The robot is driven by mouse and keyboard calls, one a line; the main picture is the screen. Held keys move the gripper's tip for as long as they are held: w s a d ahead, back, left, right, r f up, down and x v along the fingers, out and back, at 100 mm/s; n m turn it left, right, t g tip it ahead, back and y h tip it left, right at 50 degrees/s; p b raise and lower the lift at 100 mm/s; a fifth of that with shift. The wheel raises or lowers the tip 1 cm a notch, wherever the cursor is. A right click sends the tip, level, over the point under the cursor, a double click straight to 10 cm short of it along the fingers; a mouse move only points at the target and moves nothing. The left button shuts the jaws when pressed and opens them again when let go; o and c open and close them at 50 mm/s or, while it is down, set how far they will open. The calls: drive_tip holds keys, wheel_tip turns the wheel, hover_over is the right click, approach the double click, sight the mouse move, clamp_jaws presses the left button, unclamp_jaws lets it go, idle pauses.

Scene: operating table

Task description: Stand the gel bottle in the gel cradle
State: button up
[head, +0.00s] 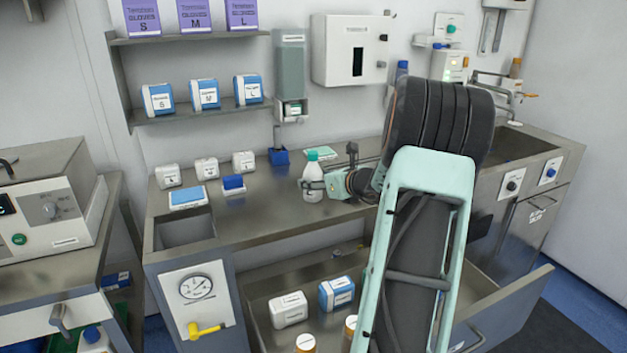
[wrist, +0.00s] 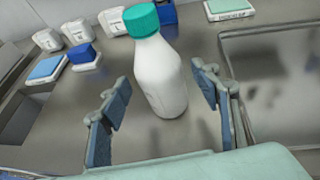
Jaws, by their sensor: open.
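A white bottle with a teal cap, which looks like the gel bottle (head: 312,190), stands upright on the steel counter. It also shows in the wrist view (wrist: 162,82), leaning in the picture. My gripper (head: 314,184) is at the bottle, its fingers apart on either side of it. In the wrist view my gripper (wrist: 163,88) shows gaps between both fingers and the bottle. A small blue holder (head: 279,156) stands at the back of the counter, left of and behind the bottle; it may be the gel cradle, but no label is readable.
A blue block on a white base (head: 233,185) and a blue-topped pad (head: 187,196) lie to the left. Several small white packs line the back. A teal-and-white pad (head: 320,154) lies behind the bottle. An open drawer (head: 262,306) holding packs is below.

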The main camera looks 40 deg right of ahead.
drive_tip(key=v, duration=0.9)
drive_tip(key=shift+s, duration=0.2)
drive_tip(key=shift+r, duration=0.15)
